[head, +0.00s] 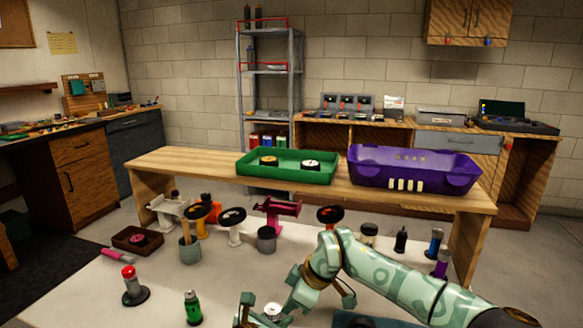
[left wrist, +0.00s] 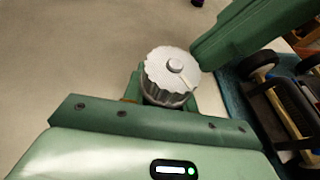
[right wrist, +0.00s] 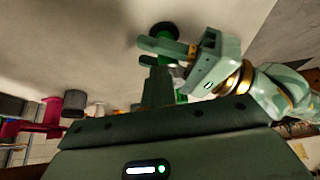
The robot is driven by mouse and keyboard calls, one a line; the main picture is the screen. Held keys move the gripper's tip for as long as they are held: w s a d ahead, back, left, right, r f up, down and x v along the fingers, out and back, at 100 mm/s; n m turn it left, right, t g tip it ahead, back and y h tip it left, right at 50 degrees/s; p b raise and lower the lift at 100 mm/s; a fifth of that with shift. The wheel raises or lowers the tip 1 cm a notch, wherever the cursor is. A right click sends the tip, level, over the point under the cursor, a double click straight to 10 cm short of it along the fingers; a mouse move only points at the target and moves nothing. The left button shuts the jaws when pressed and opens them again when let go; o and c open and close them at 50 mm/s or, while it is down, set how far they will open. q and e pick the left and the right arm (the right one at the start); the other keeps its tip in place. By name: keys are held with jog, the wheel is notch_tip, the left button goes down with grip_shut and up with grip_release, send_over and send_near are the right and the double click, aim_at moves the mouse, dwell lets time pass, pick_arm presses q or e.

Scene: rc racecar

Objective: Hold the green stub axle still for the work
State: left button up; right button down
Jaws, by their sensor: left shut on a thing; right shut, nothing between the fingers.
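The green stub axle (right wrist: 181,94) shows in the right wrist view as a bright green post with a black round base (right wrist: 163,31); much of it is hidden by fingers. In the left wrist view a pale ribbed cap (left wrist: 172,75) lies between my left fingers, and it also shows in the head view (head: 272,311). My left gripper (right wrist: 176,52) is shut around the axle. My right gripper (right wrist: 158,86) is shut and empty close beside it. Its green finger (left wrist: 235,35) reaches near the cap in the left wrist view.
A dark car chassis with black wheels (left wrist: 270,80) lies on a blue mat right of the axle. A green bottle (head: 192,308) and a red-topped part (head: 130,285) stand to the left. Behind are several parts on stands, a green tray (head: 245,172) and a purple bin (head: 365,178).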

pick_arm(q)
jog(key=shift+d, duration=0.15)
pick_arm(e)
jog(key=shift+s+a, duration=0.1)
jog(key=shift+s, duration=0.2)
pick_arm(q)
jog(key=shift+s, duration=0.1)
pick_arm(e)
jog(key=shift+s+a, duration=0.25)
jog(key=shift+s, duration=0.45)
pick_arm(q)
jog(key=shift+d, duration=0.15)
pick_arm(e)
jog(key=shift+s+a, duration=0.15)
pick_arm(q)
jog(key=shift+a, duration=0.25)
pick_arm(e)
notch_tip(320, 180, up, 6)
jog(key=shift+s+d, duration=0.15)
jog(key=shift+d, duration=0.3)
